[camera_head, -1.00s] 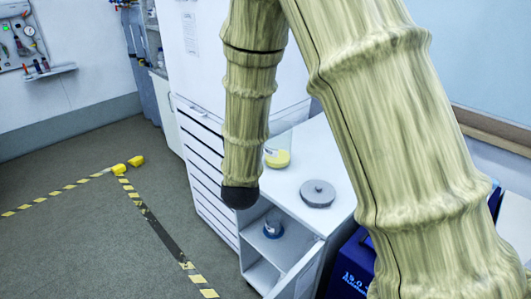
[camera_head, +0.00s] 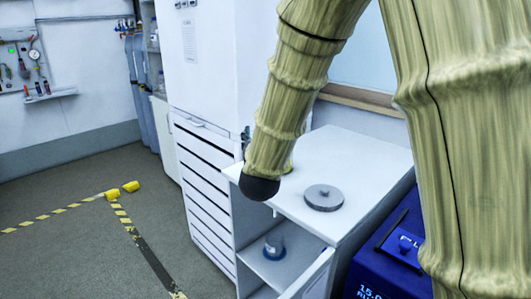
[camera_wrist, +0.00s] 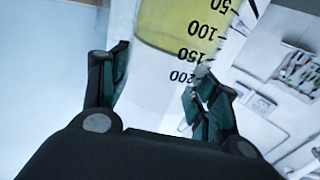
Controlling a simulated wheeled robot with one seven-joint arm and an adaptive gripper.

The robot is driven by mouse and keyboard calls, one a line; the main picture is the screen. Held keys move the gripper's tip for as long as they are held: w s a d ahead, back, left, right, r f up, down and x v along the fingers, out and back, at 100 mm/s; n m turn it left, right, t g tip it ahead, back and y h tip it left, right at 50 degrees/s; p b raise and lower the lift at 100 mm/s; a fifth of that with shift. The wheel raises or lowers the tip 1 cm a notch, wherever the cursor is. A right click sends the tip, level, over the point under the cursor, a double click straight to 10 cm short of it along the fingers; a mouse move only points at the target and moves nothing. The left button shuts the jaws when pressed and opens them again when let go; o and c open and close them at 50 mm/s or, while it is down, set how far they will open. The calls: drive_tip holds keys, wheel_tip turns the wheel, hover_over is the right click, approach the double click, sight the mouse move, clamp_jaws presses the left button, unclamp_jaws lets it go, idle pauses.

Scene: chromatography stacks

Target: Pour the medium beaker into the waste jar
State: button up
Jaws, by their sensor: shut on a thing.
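A clear beaker (camera_wrist: 162,82) with black volume marks and yellow liquid (camera_wrist: 172,25) fills the upper middle of the wrist view. My gripper (camera_wrist: 158,85) is shut on it, one dark finger at each side. The liquid sits at the far end, near the 50 to 150 marks. In the head view, my arm hides the beaker and most of my gripper. A small clear vessel with a blue lower part (camera_head: 274,247) stands on the open shelf of the white cabinet; I cannot tell whether it is the waste jar.
A grey disc with a central knob (camera_head: 323,197) lies on the white cabinet top (camera_head: 365,160), which is otherwise mostly clear. A cabinet door (camera_head: 309,276) stands open. A blue device (camera_head: 390,250) stands at the right. Striped tape (camera_head: 125,220) marks the open floor at left.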

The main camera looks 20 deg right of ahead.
drive_tip(key=shift+d+f+b, duration=0.35)
drive_tip(key=shift+d+b, duration=0.1)
drive_tip(key=shift+b, duration=0.35)
drive_tip(key=shift+d+r, duration=0.1)
drive_tip(key=shift+w+d+r+m+g+y+p, duration=0.2)
drive_tip(key=shift+r+g+p, duration=0.25)
drive_tip(key=shift+p, duration=0.75)
drive_tip(key=shift+w+d+r+m+g+y+p, duration=0.1)
drive_tip(key=shift+d+r+m+g+y+p, duration=0.1)
drive_tip(key=shift+r+p, duration=0.7)
drive_tip(key=shift+w+d+r+m+g+y+p, duration=0.1)
drive_tip(key=shift+w+d+r+g+p, duration=0.2)
drive_tip(key=shift+p, duration=1.15)
drive_tip(key=shift+w+d+r+m+g+y+p, duration=0.15)
drive_tip(key=shift+w+d+r+g+y+p, duration=0.25)
drive_tip(key=shift+p, duration=0.95)
drive_tip(key=shift+w+d+r+m+g+y+p, duration=0.15)
drive_tip(key=shift+r+g+p, duration=0.25)
drive_tip(key=shift+p, duration=0.9)
drive_tip(key=shift+s+f, duration=0.1)
drive_tip(key=shift+s, duration=0.05)
drive_tip(key=shift+w+d+r+g+p, duration=0.2)
drive_tip(key=shift+r+p, duration=0.2)
drive_tip(key=shift+p, duration=0.65)
drive_tip(key=shift+w+d+r+g+p, duration=0.15)
drive_tip(key=shift+r+p, duration=0.2)
drive_tip(key=shift+p, duration=0.7)
